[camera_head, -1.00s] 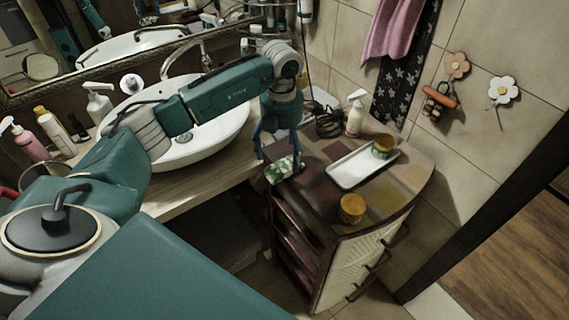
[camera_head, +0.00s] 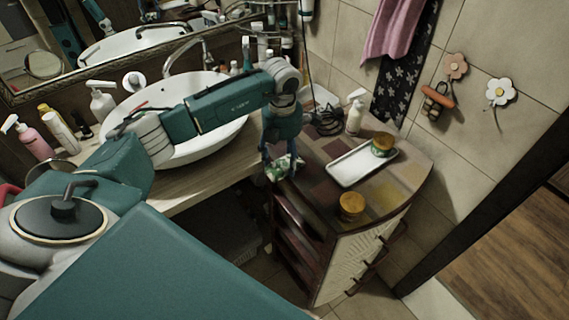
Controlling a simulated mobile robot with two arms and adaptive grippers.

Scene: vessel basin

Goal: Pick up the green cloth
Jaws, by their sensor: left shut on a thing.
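The green cloth (camera_head: 279,170) has a green and white pattern. It is at the left edge of the cabinet top, beside the counter. My left gripper (camera_head: 280,158) points down from above and is shut on the cloth. The fingers hide part of the cloth, and I cannot tell whether it is clear of the surface. My right gripper is not in view.
The brown cabinet top (camera_head: 320,190) also bears a white tray (camera_head: 347,171) with a jar (camera_head: 382,145), a second jar (camera_head: 351,206) and a white spray bottle (camera_head: 355,112). The white basin (camera_head: 190,150) is on the counter at left. Bottles (camera_head: 55,132) stand further left.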

